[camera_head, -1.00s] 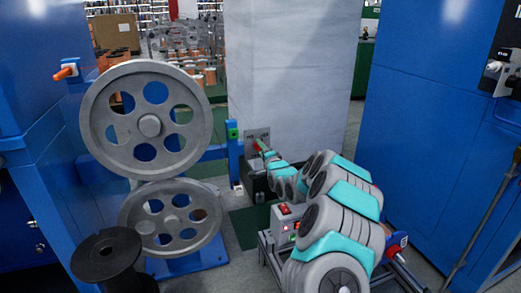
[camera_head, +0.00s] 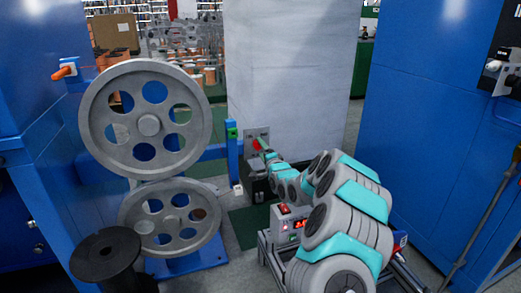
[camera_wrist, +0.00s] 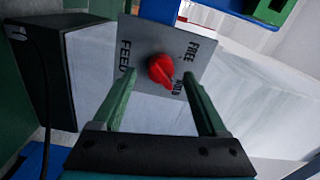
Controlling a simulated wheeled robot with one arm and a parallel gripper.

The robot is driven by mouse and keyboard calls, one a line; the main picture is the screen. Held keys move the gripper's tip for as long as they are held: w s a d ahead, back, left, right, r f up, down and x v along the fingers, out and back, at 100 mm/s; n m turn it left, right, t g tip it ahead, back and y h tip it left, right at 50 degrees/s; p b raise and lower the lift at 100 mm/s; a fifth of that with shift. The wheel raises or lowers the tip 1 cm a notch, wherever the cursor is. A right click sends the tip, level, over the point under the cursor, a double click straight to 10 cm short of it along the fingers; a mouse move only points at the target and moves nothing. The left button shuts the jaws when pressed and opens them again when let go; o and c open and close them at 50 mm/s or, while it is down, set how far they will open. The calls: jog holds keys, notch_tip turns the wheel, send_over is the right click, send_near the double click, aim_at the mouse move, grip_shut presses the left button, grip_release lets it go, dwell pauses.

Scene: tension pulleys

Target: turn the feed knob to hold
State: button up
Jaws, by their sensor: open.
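The red feed knob (camera_wrist: 160,69) sits on a grey plate (camera_wrist: 136,30) lettered FEED, FREE and HOLD. Its narrow end points down and right in the wrist view, towards the HOLD lettering, which my right finger partly covers. My gripper (camera_wrist: 158,76) is open, with its two green fingers apart on either side of the knob; I cannot tell whether they touch it. In the head view the knob (camera_head: 257,145) is a small red spot on the plate (camera_head: 262,133), with my gripper (camera_head: 265,149) in front of it.
A blue post (camera_head: 233,155) stands just left of the plate. Two large grey pulleys (camera_head: 150,82) are further left, with a black spool (camera_head: 106,255) in front. A pale column (camera_head: 295,80) rises behind the plate. A blue cabinet (camera_head: 430,150) stands at right.

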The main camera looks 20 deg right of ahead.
jog(key=s, duration=0.6)
jog(key=shift+s+b, duration=0.2)
jog(key=shift+b, duration=0.15)
jog(key=shift+a, duration=0.1)
jog(key=s+a+f+n+g+y, duration=0.1)
jog(key=s+a+n+g+y, duration=0.1)
jog(key=s+a+n+g, duration=1)
jog(key=s+a+n+g+h, duration=0.1)
jog(key=s+g, duration=0.3)
jog(key=s, duration=1.9)
jog(key=s+a+n+g+h, duration=0.1)
jog(key=s+a+n+g, duration=0.2)
jog(key=s, duration=2)
jog(key=shift+s+a+f+g, duration=0.2)
jog(key=shift+a+g, duration=0.2)
jog(key=shift+a, duration=0.35)
